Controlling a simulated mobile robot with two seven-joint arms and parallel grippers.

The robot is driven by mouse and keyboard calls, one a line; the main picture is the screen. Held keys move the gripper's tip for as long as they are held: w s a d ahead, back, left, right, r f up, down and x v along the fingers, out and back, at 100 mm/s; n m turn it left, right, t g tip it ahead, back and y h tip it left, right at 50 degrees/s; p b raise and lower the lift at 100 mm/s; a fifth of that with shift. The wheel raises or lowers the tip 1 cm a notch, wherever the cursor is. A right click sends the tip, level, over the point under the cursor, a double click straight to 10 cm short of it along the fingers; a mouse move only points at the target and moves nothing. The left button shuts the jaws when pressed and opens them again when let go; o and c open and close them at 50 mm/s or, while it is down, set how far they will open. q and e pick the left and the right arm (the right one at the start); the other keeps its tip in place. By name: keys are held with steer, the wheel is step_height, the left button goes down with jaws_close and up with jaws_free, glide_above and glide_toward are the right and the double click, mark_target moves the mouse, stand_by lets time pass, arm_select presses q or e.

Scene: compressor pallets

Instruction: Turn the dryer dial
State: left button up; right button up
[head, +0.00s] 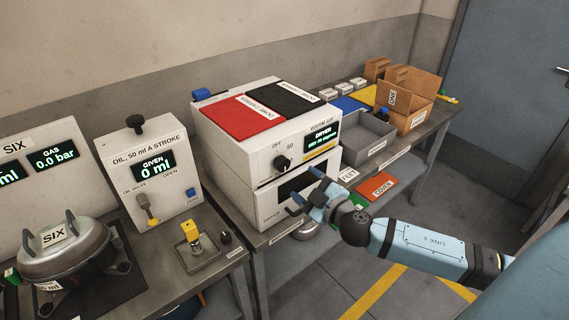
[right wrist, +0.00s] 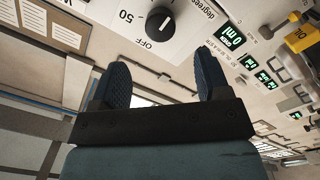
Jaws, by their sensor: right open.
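The dryer (head: 225,130) is a white box with a small lit display (head: 320,137) on its front. Its black round dial (head: 282,162) is on the front panel, near the printed OFF and 50. In the right wrist view the dial (right wrist: 160,22) shows at the top, with a short white mark on it; which setting it points at is hard to tell. My right gripper (head: 306,190) is open and empty, below and to the right of the dial in the head view. In the right wrist view its two dark fingers (right wrist: 162,62) are apart, and the dial lies beyond their tips, untouched. My left gripper is out of view.
Red and black pads (head: 243,115) lie on the dryer's top. A grey tray (head: 368,138) and cardboard boxes (head: 410,95) stand to its right on the bench. The oil unit (head: 150,180) and a round metal vessel (head: 65,258) are on the left. Floor is free at right.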

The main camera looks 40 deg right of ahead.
mark_target(285, 167)
steer(key=w+p, duration=0.2)
steer(key=w, duration=0.6)
steer(key=shift+w+a, duration=0.1)
steer(key=shift+a, duration=0.05)
steer(key=shift+w, duration=0.5)
steer(key=c, duration=0.9)
